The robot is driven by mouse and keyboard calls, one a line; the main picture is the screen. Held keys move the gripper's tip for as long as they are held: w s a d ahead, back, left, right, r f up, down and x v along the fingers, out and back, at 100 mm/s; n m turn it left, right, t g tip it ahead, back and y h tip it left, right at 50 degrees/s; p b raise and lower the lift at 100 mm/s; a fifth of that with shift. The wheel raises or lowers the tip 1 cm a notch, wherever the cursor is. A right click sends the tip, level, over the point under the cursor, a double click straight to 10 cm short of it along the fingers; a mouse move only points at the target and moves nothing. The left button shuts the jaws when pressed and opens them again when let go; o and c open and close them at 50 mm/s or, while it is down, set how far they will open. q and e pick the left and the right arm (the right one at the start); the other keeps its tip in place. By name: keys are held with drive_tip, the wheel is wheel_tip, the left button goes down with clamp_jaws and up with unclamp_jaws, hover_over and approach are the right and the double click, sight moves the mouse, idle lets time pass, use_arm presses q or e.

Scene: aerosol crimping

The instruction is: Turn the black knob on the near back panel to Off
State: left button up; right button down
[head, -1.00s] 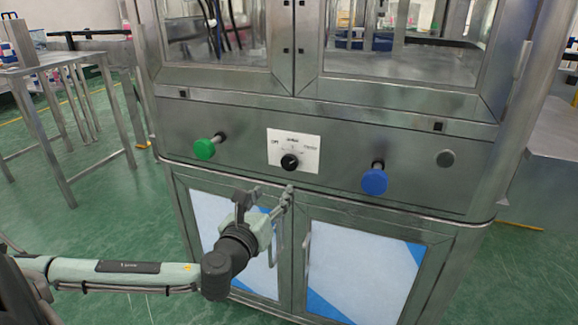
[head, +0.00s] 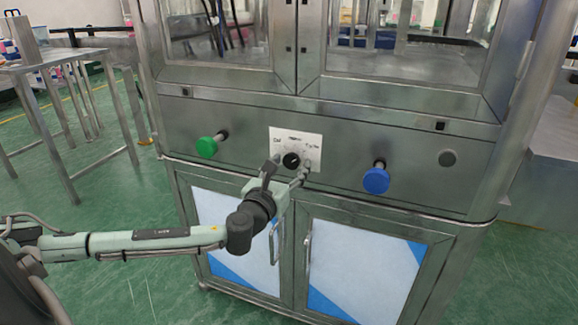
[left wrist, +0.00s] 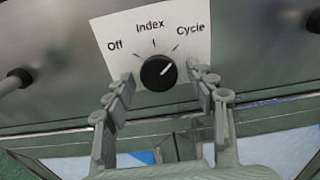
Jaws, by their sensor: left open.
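The black knob (head: 291,160) sits on a white label plate (head: 311,139) in the middle of the steel panel. In the left wrist view the knob (left wrist: 158,72) has a white pointer line aimed up and right, toward the word Cycle. Off is at the label's left, Index at the top. My left gripper (head: 288,166) is open, with one finger on each side of the knob and slightly below it. In the left wrist view the gripper (left wrist: 160,75) shows both fingertips apart from the knob. My right gripper is not in view.
A green button (head: 207,147) sticks out left of the label and a blue button (head: 376,181) to its right. Cabinet doors with handles (head: 308,248) are below. A steel table (head: 60,62) stands at the left.

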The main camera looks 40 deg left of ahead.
use_arm(q)
drive_tip(key=shift+c, duration=0.5)
drive_tip(key=c, duration=0.9)
drive_tip(key=shift+c, duration=0.8)
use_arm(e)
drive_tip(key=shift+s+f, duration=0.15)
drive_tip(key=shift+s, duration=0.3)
